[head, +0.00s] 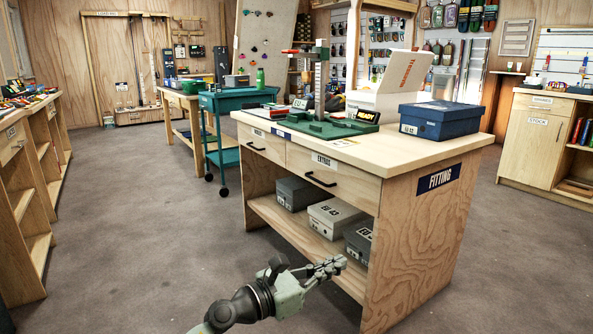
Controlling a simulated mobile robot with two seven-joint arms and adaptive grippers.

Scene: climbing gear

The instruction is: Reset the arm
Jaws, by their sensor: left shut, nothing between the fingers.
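My left gripper (329,268) shows at the bottom middle of the head view, on an arm that comes in from the lower edge. Its fingers are together with nothing between them. They point right, in front of the lower shelf of the wooden fitting bench (425,200). I cannot tell whether the fingertips touch the bench. My right gripper is not in view.
The bench top carries a blue shoe box (440,120), an open white box (385,100) and a green measuring device (325,127). A teal cart (225,150) stands behind. The floor (140,240) at left is clear.

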